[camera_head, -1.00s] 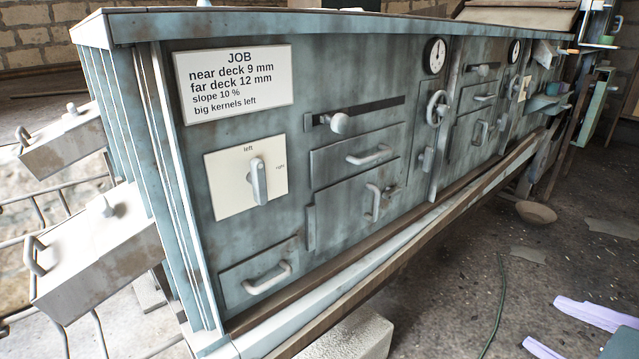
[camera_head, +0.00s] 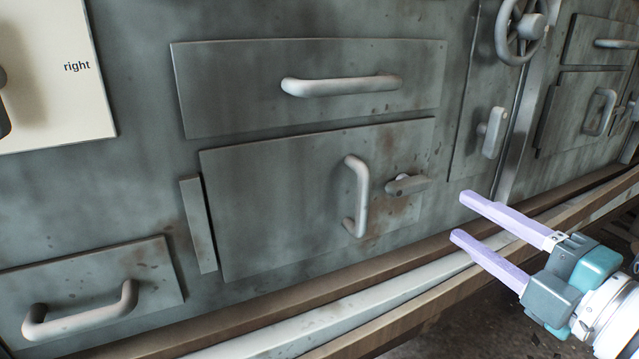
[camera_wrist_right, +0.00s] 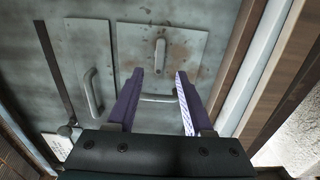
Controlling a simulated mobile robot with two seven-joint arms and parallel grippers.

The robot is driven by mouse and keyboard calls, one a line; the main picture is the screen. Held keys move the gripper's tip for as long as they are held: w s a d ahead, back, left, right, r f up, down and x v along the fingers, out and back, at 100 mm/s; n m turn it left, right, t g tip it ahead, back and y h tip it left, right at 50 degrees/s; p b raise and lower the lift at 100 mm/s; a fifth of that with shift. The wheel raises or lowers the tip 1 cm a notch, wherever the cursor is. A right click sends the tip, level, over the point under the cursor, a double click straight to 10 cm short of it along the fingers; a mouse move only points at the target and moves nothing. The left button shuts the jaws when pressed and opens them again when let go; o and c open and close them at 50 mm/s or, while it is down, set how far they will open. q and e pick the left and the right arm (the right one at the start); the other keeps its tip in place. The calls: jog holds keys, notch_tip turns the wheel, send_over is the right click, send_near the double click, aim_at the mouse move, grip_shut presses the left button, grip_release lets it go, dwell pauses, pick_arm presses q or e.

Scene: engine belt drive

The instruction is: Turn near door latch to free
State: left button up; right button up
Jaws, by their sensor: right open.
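The near door (camera_head: 280,205) is a grey hinged panel with an upright bar handle (camera_head: 360,195). The near door latch (camera_head: 407,184) is a small grey turn-piece right of that handle, lying about level across the door's right edge. My right gripper (camera_head: 460,216) has two lilac fingers, open and empty, right of the latch and apart from it. In the right wrist view the scene is turned: the latch (camera_wrist_right: 160,55) shows just beyond the open fingertips (camera_wrist_right: 160,75), and the door handle (camera_wrist_right: 160,98) lies between the fingers. My left gripper is not in view.
A drawer with a bar handle (camera_head: 340,86) is above the door, and another drawer handle (camera_head: 80,310) is at lower left. A handwheel (camera_head: 521,30) and a knob (camera_head: 492,132) are to the right. A wooden rail (camera_head: 400,325) runs below.

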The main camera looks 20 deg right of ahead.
aim_at(415, 189)
jog(key=w, duration=0.2)
jog(key=w+b, duration=0.1)
jog(key=w, duration=0.2)
jog(key=w+a+b, duration=0.1)
jog(key=w, duration=0.1)
jog(key=shift+w, duration=0.2)
jog(key=shift+w+b, duration=0.3)
jog(key=shift+w, duration=0.3)
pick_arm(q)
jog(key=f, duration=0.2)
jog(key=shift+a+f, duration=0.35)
pick_arm(e)
jog(key=shift+c, duration=0.4)
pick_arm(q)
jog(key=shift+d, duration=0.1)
pick_arm(e)
grip_shut()
